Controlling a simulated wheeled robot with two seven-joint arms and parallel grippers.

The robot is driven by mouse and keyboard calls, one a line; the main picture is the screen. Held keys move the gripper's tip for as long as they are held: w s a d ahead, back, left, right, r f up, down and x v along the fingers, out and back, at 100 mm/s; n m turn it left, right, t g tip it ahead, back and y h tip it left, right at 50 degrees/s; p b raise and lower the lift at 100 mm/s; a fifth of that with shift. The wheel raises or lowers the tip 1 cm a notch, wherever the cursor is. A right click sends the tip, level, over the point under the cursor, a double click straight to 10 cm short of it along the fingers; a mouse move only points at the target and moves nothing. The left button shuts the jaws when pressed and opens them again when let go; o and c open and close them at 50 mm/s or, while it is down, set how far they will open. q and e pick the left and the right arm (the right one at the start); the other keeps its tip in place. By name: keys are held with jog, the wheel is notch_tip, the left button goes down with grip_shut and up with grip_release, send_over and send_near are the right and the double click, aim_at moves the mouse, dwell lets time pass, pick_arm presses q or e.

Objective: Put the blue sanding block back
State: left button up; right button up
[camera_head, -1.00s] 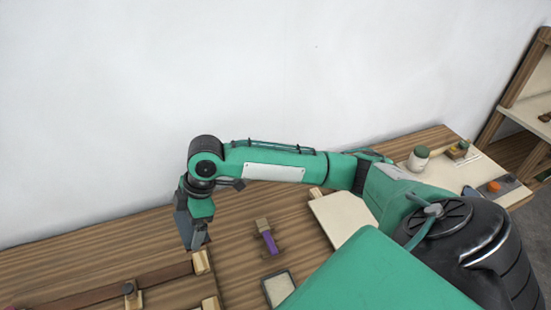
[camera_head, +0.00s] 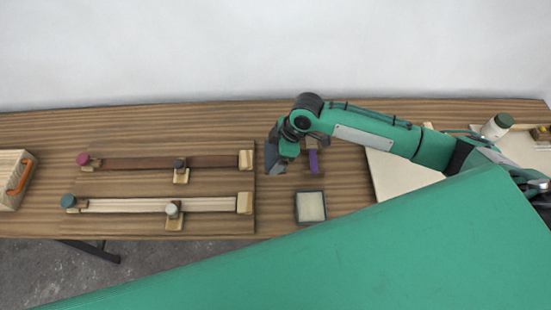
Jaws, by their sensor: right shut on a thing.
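I cannot clearly identify the blue sanding block in this view. My left gripper is not in view.
A brown clamp bar (camera_head: 135,162) and a pale clamp bar (camera_head: 140,205) lie on the left. A wooden box (camera_head: 8,195) with an orange handle stands at far left. A pale board (camera_head: 395,180) and a green-lidded jar (camera_head: 496,127) are right. My green body part hides the front.

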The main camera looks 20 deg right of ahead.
aim_at(275, 162)
notch_tip(275, 162, down, 5)
jog(key=shift+r+p, duration=0.1)
jog(key=shift+p, duration=0.4)
jog(key=shift+f, duration=0.2)
jog(key=shift+f, duration=0.15)
jog(key=o, duration=0.8)
jog(key=b+v, duration=0.2)
jog(key=v, duration=1)
jog(key=shift+r, duration=0.2)
jog(key=shift+f, duration=0.1)
